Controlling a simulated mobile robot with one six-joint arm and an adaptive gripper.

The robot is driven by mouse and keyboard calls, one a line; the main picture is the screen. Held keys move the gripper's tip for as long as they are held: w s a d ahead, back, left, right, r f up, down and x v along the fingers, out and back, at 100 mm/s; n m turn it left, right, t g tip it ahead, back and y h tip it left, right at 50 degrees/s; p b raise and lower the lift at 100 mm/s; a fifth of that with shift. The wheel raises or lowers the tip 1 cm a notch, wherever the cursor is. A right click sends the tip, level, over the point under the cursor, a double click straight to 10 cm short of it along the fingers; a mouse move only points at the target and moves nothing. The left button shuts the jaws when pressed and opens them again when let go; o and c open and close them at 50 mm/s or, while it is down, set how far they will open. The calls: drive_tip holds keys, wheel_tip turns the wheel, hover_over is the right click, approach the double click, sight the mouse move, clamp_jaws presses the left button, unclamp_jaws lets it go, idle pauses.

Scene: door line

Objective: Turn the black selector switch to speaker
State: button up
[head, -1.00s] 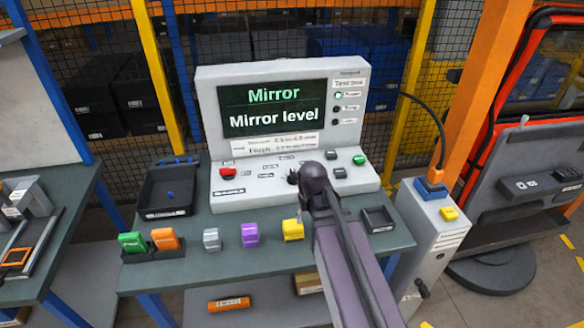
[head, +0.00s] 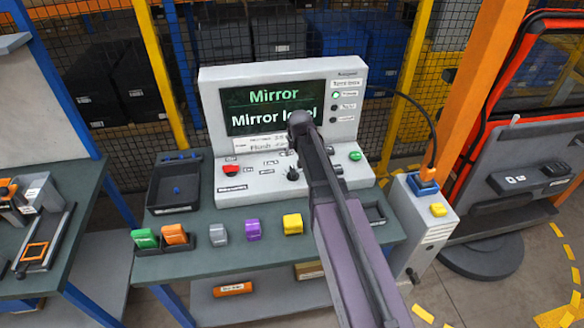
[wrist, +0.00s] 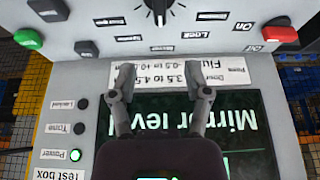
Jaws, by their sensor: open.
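The black selector switch (head: 292,174) sits on the sloped panel of the grey test box (head: 350,80). In the wrist view, which is upside down, the switch (wrist: 158,8) is cut by the top edge. Its white mark points towards the Mirror label (wrist: 163,48); the Speaker label (wrist: 130,38) is beside that one. The screen (head: 250,108) reads Mirror, Mirror level. My gripper (wrist: 163,84) is open and empty, in front of the screen and the paper strip, apart from the switch. In the head view my arm hides my fingers.
A black tray (head: 175,185) and coloured blocks, including a yellow one (head: 292,223), stand on the green table (head: 200,262). A grey box with a cable (head: 430,215) is at the right.

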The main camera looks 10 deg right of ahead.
sight(292, 168)
drive_tip(key=shift+f, duration=0.15)
drive_tip(key=b+x, duration=1.2)
drive_tip(key=x, duration=0.1)
drive_tip(key=shift+w+f+b, duration=0.1)
drive_tip(key=shift+f+b, duration=0.1)
drive_tip(key=shift+b, duration=0.15)
idle(0.4)
clamp_jaws()
idle(0.3)
